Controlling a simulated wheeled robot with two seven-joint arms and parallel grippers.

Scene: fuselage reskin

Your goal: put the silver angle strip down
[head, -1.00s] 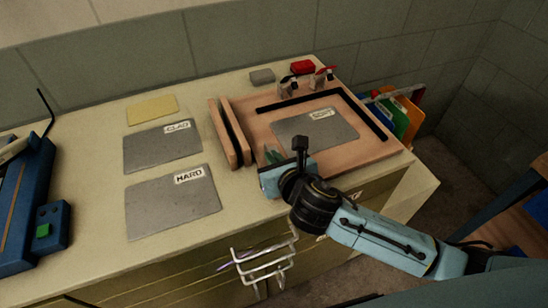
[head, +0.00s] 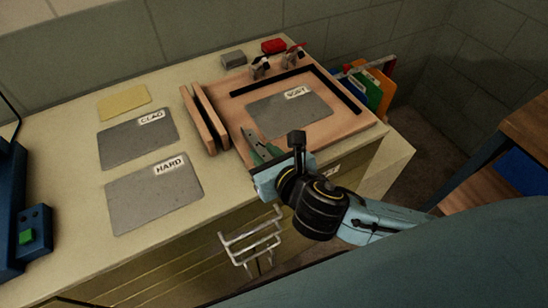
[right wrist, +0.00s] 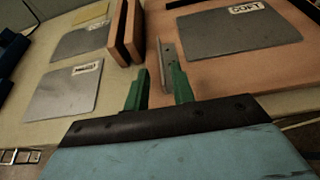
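The silver angle strip (right wrist: 167,62) shows in the right wrist view as a narrow, L-shaped metal piece. It lies over the wooden board (head: 222,92) near the board's left part, pointing away from me. My right gripper (right wrist: 160,88) has its two green fingers apart, with the strip's near end between them. The strip is close to the right finger, and a gap shows on the left finger's side. My left gripper is not in view.
Two upright wooden bars (head: 205,120) stand left of the board. A grey sheet labelled SOFT (head: 285,114) lies on it; sheets labelled CLAD (head: 135,142) and HARD (head: 150,200) lie left. Clamps (head: 262,68) stand at its back. A white wire rack (head: 252,240) hangs in front.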

